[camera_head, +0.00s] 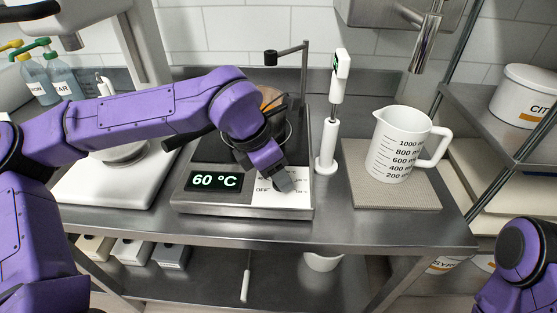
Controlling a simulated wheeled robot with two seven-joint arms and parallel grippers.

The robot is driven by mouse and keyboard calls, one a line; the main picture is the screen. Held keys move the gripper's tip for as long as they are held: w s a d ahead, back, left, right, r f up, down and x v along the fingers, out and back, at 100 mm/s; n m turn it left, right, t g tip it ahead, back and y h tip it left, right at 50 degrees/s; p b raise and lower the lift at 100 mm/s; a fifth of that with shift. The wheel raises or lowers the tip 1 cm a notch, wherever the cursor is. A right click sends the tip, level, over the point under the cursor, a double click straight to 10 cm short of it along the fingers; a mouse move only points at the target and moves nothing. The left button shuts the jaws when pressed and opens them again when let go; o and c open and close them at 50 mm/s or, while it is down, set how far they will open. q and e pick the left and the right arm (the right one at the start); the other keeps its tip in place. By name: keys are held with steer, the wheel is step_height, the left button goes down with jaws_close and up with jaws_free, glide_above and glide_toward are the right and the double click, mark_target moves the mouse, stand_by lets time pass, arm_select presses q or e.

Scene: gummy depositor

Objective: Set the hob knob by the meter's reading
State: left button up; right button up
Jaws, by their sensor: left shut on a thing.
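The hob (240,211) stands on the steel table, and its display (214,181) reads 60 °C. A dark pot (240,157) sits on it, mostly hidden behind my left arm. My left gripper (284,182) points down at the control panel to the right of the display, shut on the hob knob, which the fingers largely hide. "OFF" shows printed left of the fingers. The meter (340,72), a white stick-like device with a small dark screen, stands upright in a white holder (327,146); its reading is too small to make out. My right gripper is out of view.
A white measuring jug (397,150) stands on a mat (372,190) at the right. A thin stand with an arm (304,75) rises behind the pot. Pump bottles (66,78) stand at the far left.

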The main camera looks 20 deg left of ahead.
arm_select(q)
steer(key=shift+w+r+m+p, duration=0.1)
steer(key=shift+r+m+p, duration=0.1)
steer(key=shift+m+p, duration=0.35)
steer(key=o, duration=1.1)
steer(key=shift+f, duration=0.1)
steer(key=shift+c, duration=0.2)
steer(key=v, duration=1)
steer(key=shift+a+r, duration=0.25)
steer(key=shift+a, duration=0.05)
